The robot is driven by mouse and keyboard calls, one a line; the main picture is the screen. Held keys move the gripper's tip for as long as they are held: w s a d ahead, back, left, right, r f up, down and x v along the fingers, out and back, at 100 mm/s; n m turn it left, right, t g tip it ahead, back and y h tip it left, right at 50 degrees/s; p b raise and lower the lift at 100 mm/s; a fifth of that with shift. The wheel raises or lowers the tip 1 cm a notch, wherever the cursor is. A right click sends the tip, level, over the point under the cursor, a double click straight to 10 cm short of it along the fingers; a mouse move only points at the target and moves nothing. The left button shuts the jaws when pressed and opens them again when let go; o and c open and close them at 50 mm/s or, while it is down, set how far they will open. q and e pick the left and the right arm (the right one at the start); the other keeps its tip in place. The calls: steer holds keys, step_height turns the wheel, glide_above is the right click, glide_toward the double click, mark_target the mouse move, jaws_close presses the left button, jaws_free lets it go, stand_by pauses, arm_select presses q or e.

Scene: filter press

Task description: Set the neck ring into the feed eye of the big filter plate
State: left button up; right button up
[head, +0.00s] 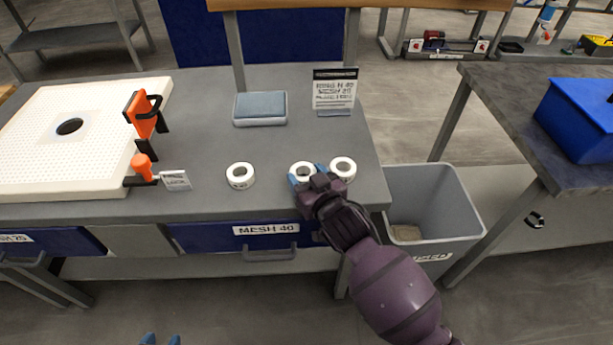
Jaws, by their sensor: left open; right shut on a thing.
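The big white filter plate (40,160) lies on the bench at the left, with its dark round feed eye (69,127) open and empty. Three white rings are on the right part of the bench near its front edge: a left ring (240,176), a middle ring (302,166) and a right ring (343,167). My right gripper (307,177) is shut on the middle ring, its blue fingertips on either side; whether the ring still touches the bench is unclear. My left gripper (160,341) shows only its blue fingertips, apart and empty, at the bottom edge.
An orange clamp (143,115) and an orange knob (142,166) stand at the plate's right edge, beside a small label (176,180). A grey-blue pad (260,107) and a sign (335,90) stand behind the rings. A grey bin (430,190) is right of the bench.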

stand_by(0.3)
steer(key=shift+f, duration=0.2)
steer(key=o, duration=0.9)
steer(key=shift+r, duration=0.15)
steer(key=shift+s+d+r, duration=0.1)
steer(key=shift+s, duration=0.1)
steer(key=p+v, duration=0.2)
steer(key=v, duration=0.9)
steer(key=shift+s+d, duration=0.2)
steer(key=shift+s, duration=0.1)
